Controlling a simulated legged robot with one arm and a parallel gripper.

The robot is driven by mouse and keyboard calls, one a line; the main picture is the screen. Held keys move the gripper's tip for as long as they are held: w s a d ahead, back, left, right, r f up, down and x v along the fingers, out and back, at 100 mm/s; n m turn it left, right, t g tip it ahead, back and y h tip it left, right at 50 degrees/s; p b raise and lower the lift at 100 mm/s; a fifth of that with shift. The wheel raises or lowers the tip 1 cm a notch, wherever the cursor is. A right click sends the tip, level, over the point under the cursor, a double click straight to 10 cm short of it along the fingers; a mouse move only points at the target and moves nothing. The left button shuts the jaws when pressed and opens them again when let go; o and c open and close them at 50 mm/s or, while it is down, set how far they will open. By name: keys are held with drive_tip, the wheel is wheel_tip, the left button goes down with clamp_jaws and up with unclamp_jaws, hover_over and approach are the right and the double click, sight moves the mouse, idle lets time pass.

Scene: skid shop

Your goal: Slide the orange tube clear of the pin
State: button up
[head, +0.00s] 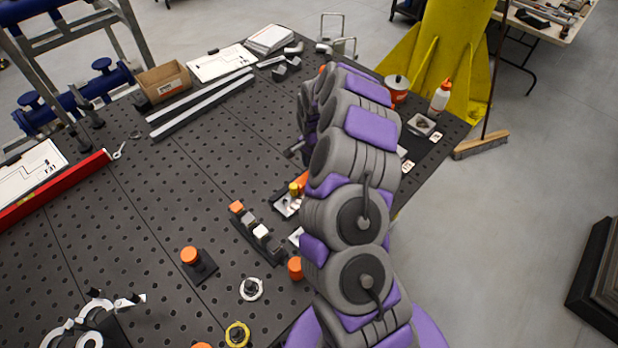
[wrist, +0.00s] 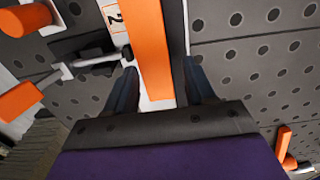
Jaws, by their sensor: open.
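A short orange cylinder (head: 190,256), which looks like the orange tube, stands on a small black base on the perforated table (head: 130,215). Another orange cylinder (head: 295,268) stands beside my arm; I cannot tell for certain which is the task's tube. No bare pin shows clearly. In the wrist view my gripper (wrist: 161,82) is open, its two dark fingers on either side of a long orange bar (wrist: 143,40). I cannot tell whether they touch it. An orange cylinder (wrist: 28,20) lies at the upper left there, apart from the fingers. My arm hides the gripper in the head view.
A row of small blocks (head: 258,233) stands near the arm. A white ring (head: 251,289) and a yellow ring (head: 237,334) lie nearer. Metal bars (head: 200,103), a cardboard box (head: 163,81) and a red-edged board (head: 60,188) lie farther off. The middle left of the table is mostly clear.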

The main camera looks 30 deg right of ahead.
drive_tip(key=shift+f, duration=0.3)
drive_tip(key=shift+d+f, duration=0.1)
drive_tip(key=shift+d, duration=0.05)
drive_tip(key=shift+d+f, duration=0.15)
drive_tip(key=shift+d, duration=1)
drive_tip(key=shift+a+r+p, duration=0.15)
drive_tip(key=shift+a, duration=0.65)
drive_tip(key=shift+a+r+p, duration=0.1)
drive_tip(key=shift+a+p, duration=0.05)
drive_tip(key=shift+a, duration=0.65)
drive_tip(key=shift+d+f, duration=0.15)
drive_tip(key=shift+d, duration=0.8)
drive_tip(key=shift+c, duration=1.2)
drive_tip(key=shift+a, duration=0.6)
drive_tip(key=c, duration=0.5)
drive_tip(key=shift+d, duration=0.2)
